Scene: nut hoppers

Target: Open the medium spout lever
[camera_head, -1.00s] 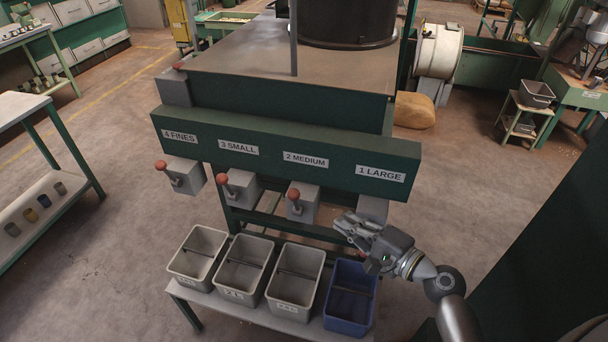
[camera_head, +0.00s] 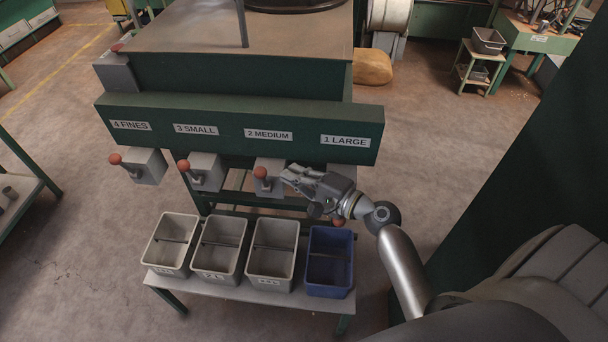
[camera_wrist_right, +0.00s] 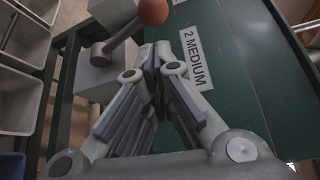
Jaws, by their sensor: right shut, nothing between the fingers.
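The medium spout lever (camera_head: 261,174) has a red-orange ball on a short metal stem. It sticks out from a grey spout box (camera_head: 271,165) under the "2 MEDIUM" label (camera_head: 268,135). My right gripper (camera_head: 287,173) is shut and empty, its fingertips just right of the lever. In the right wrist view the ball (camera_wrist_right: 153,11) shows at the top, beyond and a little left of the shut fingertips (camera_wrist_right: 157,52). The stem slopes down-left from the ball to the grey box. I cannot tell whether the fingers touch the lever. My left gripper is not in view.
The small (camera_head: 184,166) and fines (camera_head: 115,159) levers stand to the left on their own boxes. Below are three grey bins (camera_head: 272,272) and a blue bin (camera_head: 330,288) on a low bench. The green label beam (camera_head: 215,112) runs above the spouts.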

